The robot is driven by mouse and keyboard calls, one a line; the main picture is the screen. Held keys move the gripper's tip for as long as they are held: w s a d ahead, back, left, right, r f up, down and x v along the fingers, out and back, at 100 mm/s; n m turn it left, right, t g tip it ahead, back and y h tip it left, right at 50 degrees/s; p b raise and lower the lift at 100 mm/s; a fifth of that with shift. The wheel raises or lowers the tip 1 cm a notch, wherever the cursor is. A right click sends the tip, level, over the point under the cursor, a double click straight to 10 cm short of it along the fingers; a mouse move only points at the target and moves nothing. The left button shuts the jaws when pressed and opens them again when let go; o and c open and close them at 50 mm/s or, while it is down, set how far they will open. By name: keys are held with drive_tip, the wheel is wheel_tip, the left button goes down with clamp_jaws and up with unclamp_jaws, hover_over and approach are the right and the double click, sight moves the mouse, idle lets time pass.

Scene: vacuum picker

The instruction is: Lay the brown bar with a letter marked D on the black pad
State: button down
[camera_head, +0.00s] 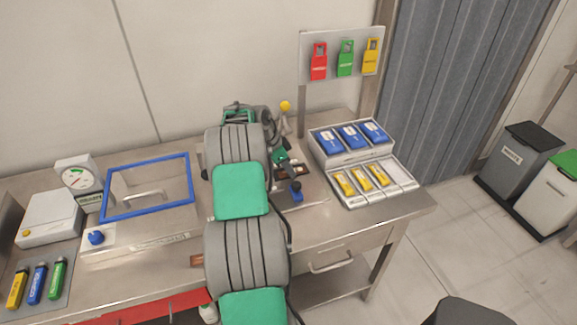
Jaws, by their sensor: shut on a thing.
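My arm fills the middle of the camera_head view and hides much of the bench behind it. My gripper (282,160) is only partly seen, low over the bench just right of my arm. It is shut on a small brown piece, taken to be the brown bar; no letter can be read. A dark patch (299,170) shows at the gripper, likely the black pad; its outline is mostly hidden. I cannot tell whether the bar touches it. Another brown piece (197,261) shows at the bench's front, left of my arm.
A blue knob (296,190) stands just before the gripper. Right are bins with blue packs (350,136) and yellow packs (362,180). Left are a blue-framed clear lid (148,187), a gauge (77,176) and several colored tubes (37,282). The bench's front right is clear.

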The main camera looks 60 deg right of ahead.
drive_tip(key=c, duration=1.1)
unclamp_jaws()
drive_tip(key=shift+r, duration=0.1)
